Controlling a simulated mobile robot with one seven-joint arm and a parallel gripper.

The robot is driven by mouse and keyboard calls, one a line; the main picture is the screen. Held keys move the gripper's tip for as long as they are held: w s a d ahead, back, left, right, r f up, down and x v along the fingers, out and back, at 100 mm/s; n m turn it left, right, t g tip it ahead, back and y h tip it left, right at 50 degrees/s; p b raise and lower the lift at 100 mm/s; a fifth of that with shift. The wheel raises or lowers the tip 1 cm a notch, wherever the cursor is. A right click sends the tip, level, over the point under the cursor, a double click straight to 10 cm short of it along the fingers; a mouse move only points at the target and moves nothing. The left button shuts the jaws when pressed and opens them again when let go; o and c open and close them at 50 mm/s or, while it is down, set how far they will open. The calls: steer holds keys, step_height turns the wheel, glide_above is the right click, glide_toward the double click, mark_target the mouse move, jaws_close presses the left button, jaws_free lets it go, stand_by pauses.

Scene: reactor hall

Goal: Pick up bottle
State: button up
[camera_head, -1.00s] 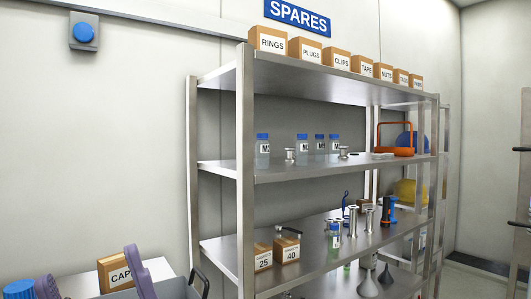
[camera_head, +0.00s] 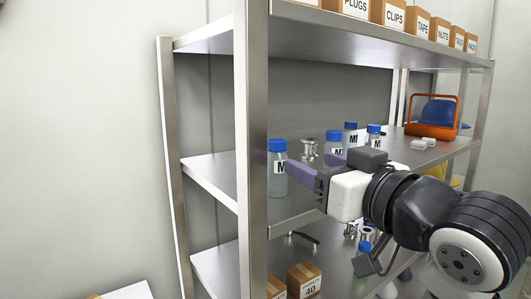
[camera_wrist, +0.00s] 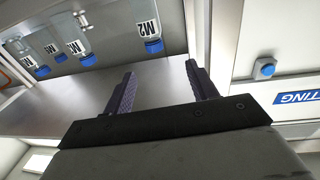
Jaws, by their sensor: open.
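Clear bottles with blue caps and white labels stand upright on the middle shelf (camera_head: 212,183). The nearest bottle (camera_head: 277,178) stands at the left, by the front post. Three others, such as the middle bottle (camera_head: 333,142), stand farther right. My gripper (camera_head: 297,161) is open and empty, with purple fingers reaching in over the shelf. In the head view a fingertip overlaps the nearest bottle's right edge. In the wrist view the bottles appear upside down. The closest one, M2 (camera_wrist: 144,22), lies beyond the fingertips (camera_wrist: 161,66), left of the gap's middle, not between them.
A steel post (camera_head: 252,130) rises at the shelf's front left. Metal fittings (camera_head: 309,149) stand among the bottles. An orange carrier (camera_head: 432,128) is at the right. Labelled boxes (camera_head: 393,15) line the shelf above; a carton (camera_head: 304,279) sits below.

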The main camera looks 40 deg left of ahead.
mark_target(282, 150)
steer(key=p+x, duration=0.2)
steer(key=x, duration=0.5)
steer(key=shift+w+a+p, duration=0.15)
steer(key=shift+w+p, duration=0.1)
steer(key=shift+p, duration=0.1)
steer(key=shift+w+f+p+x, duration=0.2)
steer(key=shift+p+x, duration=0.55)
steer(key=shift+x, duration=0.8)
steer(key=shift+w+f+p+x, duration=0.15)
steer(key=shift+p+x, duration=0.6)
steer(key=shift+x, duration=0.75)
steer(key=shift+c, duration=0.2)
steer(key=c, duration=1)
